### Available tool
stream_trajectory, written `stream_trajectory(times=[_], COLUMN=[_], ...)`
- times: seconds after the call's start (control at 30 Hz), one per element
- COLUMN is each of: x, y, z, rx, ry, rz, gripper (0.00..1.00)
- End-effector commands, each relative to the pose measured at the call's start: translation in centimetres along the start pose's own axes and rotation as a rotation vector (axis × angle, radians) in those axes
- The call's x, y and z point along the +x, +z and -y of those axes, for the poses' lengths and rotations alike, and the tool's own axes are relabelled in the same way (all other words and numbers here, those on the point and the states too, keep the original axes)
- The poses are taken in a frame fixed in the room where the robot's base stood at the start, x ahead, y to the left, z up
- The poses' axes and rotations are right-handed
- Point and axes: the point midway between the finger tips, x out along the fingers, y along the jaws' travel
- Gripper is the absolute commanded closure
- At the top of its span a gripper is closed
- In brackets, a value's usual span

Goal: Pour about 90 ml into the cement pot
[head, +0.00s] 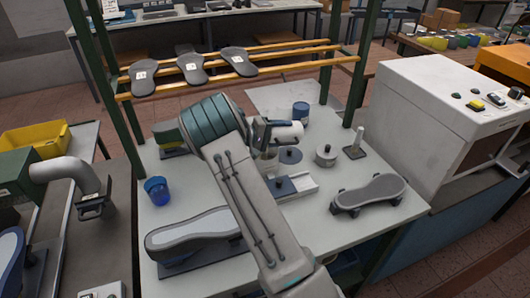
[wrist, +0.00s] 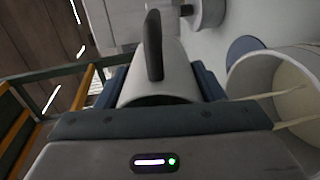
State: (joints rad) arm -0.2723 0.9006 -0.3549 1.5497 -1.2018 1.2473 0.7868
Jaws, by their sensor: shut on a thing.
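My gripper (head: 268,132) is shut on a pale, round-bodied vessel (head: 289,132), which looks tipped well over to the side above the table. In the wrist view the vessel (wrist: 172,72) sits between the blue jaws (wrist: 165,85) and has a dark curved handle (wrist: 154,45). A cream, open-topped pot (wrist: 240,85), seemingly the cement pot, stands to the right. In the head view this pot (head: 266,166) is below my gripper, partly hidden by my arm. Pale thin streaks cross its mouth in the wrist view; I cannot tell whether they are liquid. The fill level is not visible.
A blue-topped disc (head: 290,156), a lidded grey pot (head: 326,156), a blue can (head: 300,112) and a post on a base (head: 357,145) stand close by. Green rack posts (head: 360,65) rise behind.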

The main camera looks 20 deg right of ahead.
Motion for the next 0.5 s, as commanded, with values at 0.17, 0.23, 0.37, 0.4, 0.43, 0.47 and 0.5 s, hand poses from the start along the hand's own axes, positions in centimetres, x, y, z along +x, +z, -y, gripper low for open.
stream_trajectory(times=[0.17,0.23,0.37,0.4,0.43,0.47,0.5], x=[-0.05,-0.08,-0.14,-0.16,-0.17,-0.18,-0.21], y=[-0.01,-0.01,-0.01,-0.01,-0.01,-0.02,-0.02], z=[-0.04,-0.07,-0.12,-0.13,-0.13,-0.14,-0.15], rx=[0.001,0.001,0.0,0.0,0.001,0.001,0.001], ry=[0.014,0.019,0.027,0.03,0.032,0.034,0.037], rz=[0.0,0.0,0.0,0.0,-0.001,-0.001,-0.001], gripper=[0.67,0.67,0.67,0.67,0.67,0.67,0.67])
